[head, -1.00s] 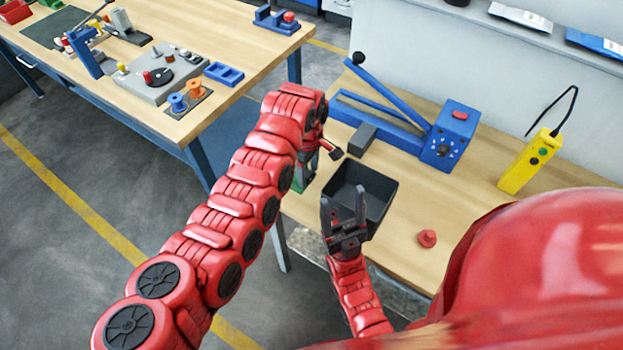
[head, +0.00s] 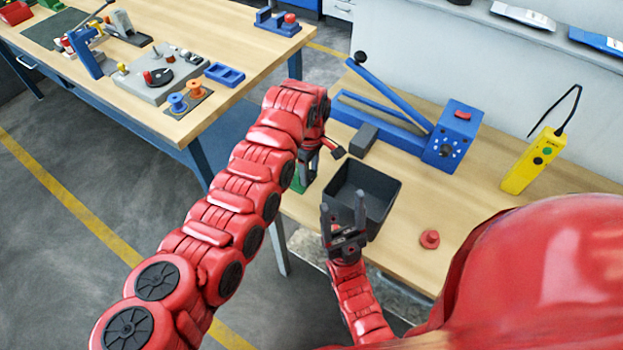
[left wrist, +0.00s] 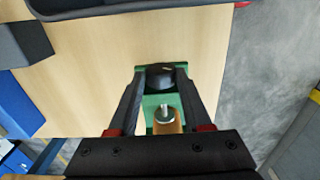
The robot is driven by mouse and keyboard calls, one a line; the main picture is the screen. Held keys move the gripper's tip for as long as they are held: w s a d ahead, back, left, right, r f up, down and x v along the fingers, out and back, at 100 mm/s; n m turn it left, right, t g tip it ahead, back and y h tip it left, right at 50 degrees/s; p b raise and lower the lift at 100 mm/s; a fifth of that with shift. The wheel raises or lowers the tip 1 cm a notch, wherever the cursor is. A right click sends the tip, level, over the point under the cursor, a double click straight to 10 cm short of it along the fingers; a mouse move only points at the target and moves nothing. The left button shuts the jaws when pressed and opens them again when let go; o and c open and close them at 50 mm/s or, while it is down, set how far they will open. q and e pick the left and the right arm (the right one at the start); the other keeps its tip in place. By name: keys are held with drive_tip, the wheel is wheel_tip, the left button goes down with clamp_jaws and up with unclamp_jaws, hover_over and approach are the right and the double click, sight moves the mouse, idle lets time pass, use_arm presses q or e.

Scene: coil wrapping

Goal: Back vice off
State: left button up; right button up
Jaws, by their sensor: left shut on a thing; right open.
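The green vice (head: 297,184) sits at the left end of the right-hand bench, mostly hidden behind my left arm in the head view. In the left wrist view the vice (left wrist: 150,103) shows between my fingers, with a black round knob (left wrist: 161,78) and an orange-brown part (left wrist: 168,122) carrying a silver pin. My left gripper (head: 306,176) is at the vice. In the left wrist view its fingers (left wrist: 162,72) are on either side of the black knob, shut on it. My right gripper (head: 343,205) is open and empty, fingers up, before the dark bin.
The dark open bin (head: 385,211) stands right of the vice. Behind it are a grey block (head: 363,140) and a blue lever device (head: 447,143). A red knob (head: 429,239) and yellow pendant (head: 532,163) are to the right. Bare bench lies between them.

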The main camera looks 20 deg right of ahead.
use_arm(q)
drive_tip(key=shift+o, duration=0.8)
drive_tip(key=shift+w+d+r, duration=0.2)
drive_tip(key=shift+w+d, duration=0.05)
drive_tip(key=shift+d, duration=0.15)
drive_tip(key=shift+o, duration=0.4)
drive_tip(key=shift+p, duration=0.35)
drive_tip(key=shift+s+a+r+t+h+p, duration=0.15)
drive_tip(key=shift+t+h+p, duration=0.35)
drive_tip(key=shift+p, duration=0.65)
drive_tip(key=shift+h, duration=0.3)
drive_tip(key=shift+p, duration=0.3)
drive_tip(key=shift+s+a+t+h, duration=0.1)
drive_tip(key=shift+s+t+h, duration=0.05)
drive_tip(key=shift+t+h, duration=0.4)
drive_tip(key=shift+c, duration=0.4)
drive_tip(key=shift+o, duration=0.2)
drive_tip(key=shift+h, duration=0.25)
